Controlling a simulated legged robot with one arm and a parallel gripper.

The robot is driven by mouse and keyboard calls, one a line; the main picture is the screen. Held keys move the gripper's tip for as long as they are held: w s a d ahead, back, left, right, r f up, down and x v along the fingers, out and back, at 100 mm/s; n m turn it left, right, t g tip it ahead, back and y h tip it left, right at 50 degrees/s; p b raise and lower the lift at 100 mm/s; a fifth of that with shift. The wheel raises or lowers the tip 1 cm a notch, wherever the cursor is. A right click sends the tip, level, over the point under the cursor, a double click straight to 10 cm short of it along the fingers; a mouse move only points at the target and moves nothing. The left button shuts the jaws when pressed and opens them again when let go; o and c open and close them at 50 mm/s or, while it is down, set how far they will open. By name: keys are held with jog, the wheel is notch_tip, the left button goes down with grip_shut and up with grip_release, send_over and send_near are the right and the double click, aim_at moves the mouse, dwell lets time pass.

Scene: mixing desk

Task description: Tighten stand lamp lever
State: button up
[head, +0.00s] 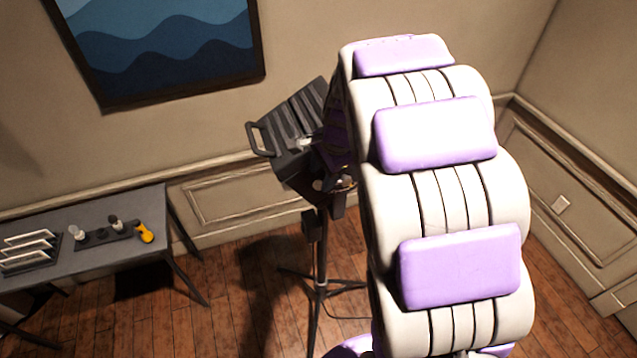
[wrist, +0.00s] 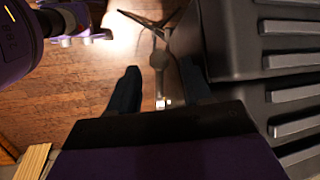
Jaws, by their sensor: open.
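The stand lamp (head: 300,130) has a dark ribbed head with a side handle and stands on a thin tripod. In the wrist view its black vented housing (wrist: 235,45) fills the right side, close beside my right finger. My gripper (wrist: 160,82) is open, with two dark fingers pointing down past the housing. A small pale metal piece (wrist: 163,103) shows between the fingers; I cannot tell whether it is the lever or whether a finger touches it. The stand's dark fitting (wrist: 159,60) and legs show below. In the head view my arm hides the gripper and part of the lamp head.
A grey table (head: 140,207) at the left holds a rack (head: 28,262) and a dark tray (head: 95,240) with small tools, one a yellow-handled tool (head: 145,233). A framed wave picture (head: 160,50) hangs on the wall behind. Wooden floor (head: 255,300) is open around the tripod.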

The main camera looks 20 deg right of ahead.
jog(key=b+v, duration=0.1)
jog(key=v, duration=1.1)
jog(key=shift+w, duration=0.1)
jog(key=s+a+f+n+g+h+b, duration=0.1)
jog(key=s+a+f+n+g+b, duration=0.1)
jog(key=s+f+n+b, duration=0.6)
jog(key=s+a+f+n+g+b, duration=0.2)
jog(key=s+a+f+n+b, duration=0.3)
jog(key=s+f+b, duration=0.8)
jog(key=s+f+n, duration=0.3)
jog(key=s+f, duration=0.6)
jog(key=f, duration=0.1)
jog(key=shift+a+h, duration=0.25)
jog(key=shift+h, duration=0.15)
